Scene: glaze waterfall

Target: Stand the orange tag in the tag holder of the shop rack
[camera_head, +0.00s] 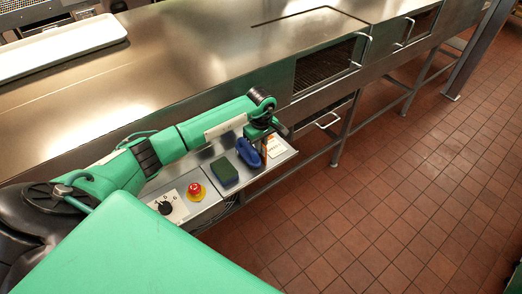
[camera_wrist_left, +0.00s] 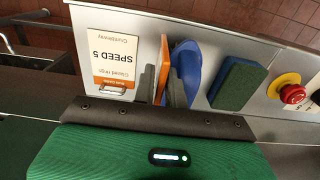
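The orange tag (camera_wrist_left: 163,62) shows nearly edge-on in the left wrist view, between the two grey fingers of my left gripper (camera_wrist_left: 163,88). Both fingers appear to lie against it. In the head view the left gripper (camera_head: 262,134) is above the small grey shelf at the counter's front, with the tag (camera_head: 264,150) upright below it. Whether the tag's lower edge touches the shelf cannot be told. I cannot make out the shop rack or its tag holder in either view. My right gripper is not in view.
Close beside the tag is a blue object (camera_head: 247,153), then a green sponge (camera_head: 224,172), a red stop button (camera_head: 194,190) and a black knob (camera_head: 165,207). A printed card (camera_wrist_left: 110,60) lies on the other side. The steel counter (camera_head: 190,70) is mostly clear; a white tray (camera_head: 60,48) stands back left.

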